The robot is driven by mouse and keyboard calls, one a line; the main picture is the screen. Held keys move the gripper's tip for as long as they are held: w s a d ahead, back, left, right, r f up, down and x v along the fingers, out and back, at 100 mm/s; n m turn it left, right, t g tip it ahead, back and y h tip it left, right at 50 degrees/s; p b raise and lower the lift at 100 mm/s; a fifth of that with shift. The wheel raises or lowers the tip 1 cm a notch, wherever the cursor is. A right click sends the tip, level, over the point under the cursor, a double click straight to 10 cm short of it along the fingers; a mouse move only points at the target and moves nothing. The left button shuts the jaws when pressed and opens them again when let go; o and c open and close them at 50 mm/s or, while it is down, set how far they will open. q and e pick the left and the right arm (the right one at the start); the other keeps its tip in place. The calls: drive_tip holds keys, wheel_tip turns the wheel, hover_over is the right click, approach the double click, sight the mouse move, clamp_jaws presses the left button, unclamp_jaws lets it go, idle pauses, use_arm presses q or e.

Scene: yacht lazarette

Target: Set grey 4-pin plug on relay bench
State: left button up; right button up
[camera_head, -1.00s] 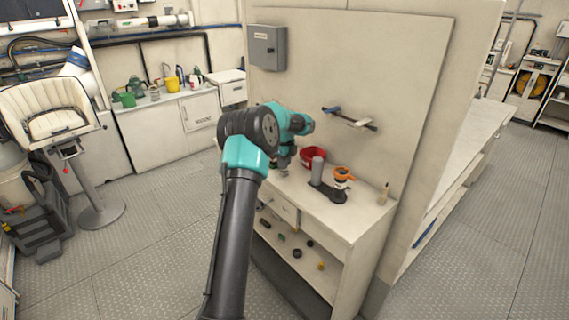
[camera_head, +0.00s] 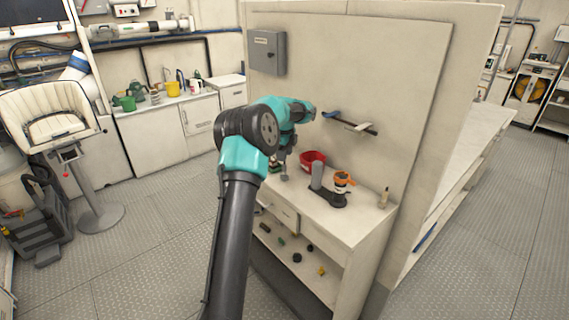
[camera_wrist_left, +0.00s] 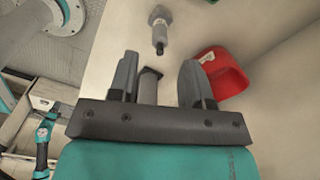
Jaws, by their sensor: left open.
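In the head view my left gripper (camera_head: 285,157) points down over the left end of the white bench (camera_head: 340,222). In the wrist view its two fingers (camera_wrist_left: 158,80) are apart. A grey piece that looks like the grey plug (camera_wrist_left: 149,86) shows between the fingers, with no clear contact. In the head view a small grey piece (camera_head: 284,178) shows on the bench top just below the gripper. Another grey piece with a narrow dark tip (camera_wrist_left: 160,26) lies apart, ahead of the fingers. Pins cannot be made out. My right gripper cannot be seen.
A red bin (camera_head: 313,159) stands close to the right of the gripper. A grey cylinder (camera_head: 317,174), an orange-topped cup (camera_head: 342,180) and a small bottle (camera_head: 384,197) stand farther right. A rack (camera_head: 349,123) sticks out from the panel above. The front of the bench top is clear.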

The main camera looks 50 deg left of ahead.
use_arm(q)
wheel_tip(320, 180, up, 6)
drive_tip(key=shift+f, duration=0.2)
